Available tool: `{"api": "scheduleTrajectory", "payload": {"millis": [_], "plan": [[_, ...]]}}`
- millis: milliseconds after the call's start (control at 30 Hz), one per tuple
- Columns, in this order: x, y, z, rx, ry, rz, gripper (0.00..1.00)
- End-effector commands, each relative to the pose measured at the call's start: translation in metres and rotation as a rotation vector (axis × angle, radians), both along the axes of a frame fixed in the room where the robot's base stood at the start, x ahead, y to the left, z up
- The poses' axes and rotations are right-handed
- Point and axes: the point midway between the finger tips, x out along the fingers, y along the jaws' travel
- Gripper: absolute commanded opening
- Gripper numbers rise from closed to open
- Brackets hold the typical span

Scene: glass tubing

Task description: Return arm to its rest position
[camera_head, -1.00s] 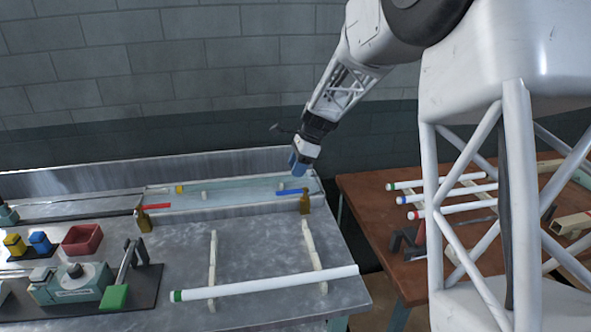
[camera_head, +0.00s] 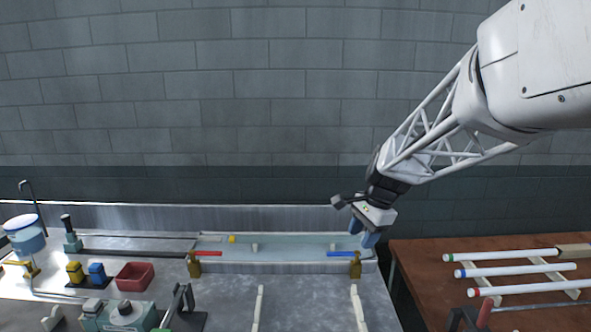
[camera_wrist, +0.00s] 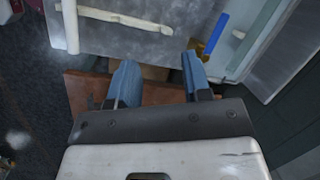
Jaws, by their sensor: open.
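My gripper (camera_head: 366,236) is in the air at the right end of the metal bench, above the blue-marked end of the trough. In the wrist view its two blue fingers (camera_wrist: 160,85) are spread apart with nothing between them. The wrist view looks down past them at the bench edge, a blue strip (camera_wrist: 216,35) and a brown table. My arm reaches in from the upper right in the head view.
A long shallow trough (camera_head: 290,267) runs along the back of the bench, with brass-coloured stands (camera_head: 355,264) at its front edge. Capped glass tubes (camera_head: 510,270) lie on racks on the brown table (camera_head: 420,258) at right. A red tray (camera_head: 134,277) and instruments fill the bench's left.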

Motion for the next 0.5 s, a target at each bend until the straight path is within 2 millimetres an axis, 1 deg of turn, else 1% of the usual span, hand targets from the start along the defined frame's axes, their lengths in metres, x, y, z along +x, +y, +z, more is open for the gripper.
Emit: {"api": "scheduleTrajectory", "payload": {"millis": [33,200,500], "plan": [[-0.015,0.0,0.006,-0.014,-0.019,0.037,0.45],[-0.059,-0.001,0.018,-0.062,-0.074,0.177,0.45],[-0.138,-0.005,0.029,-0.154,-0.159,0.426,0.45]]}}
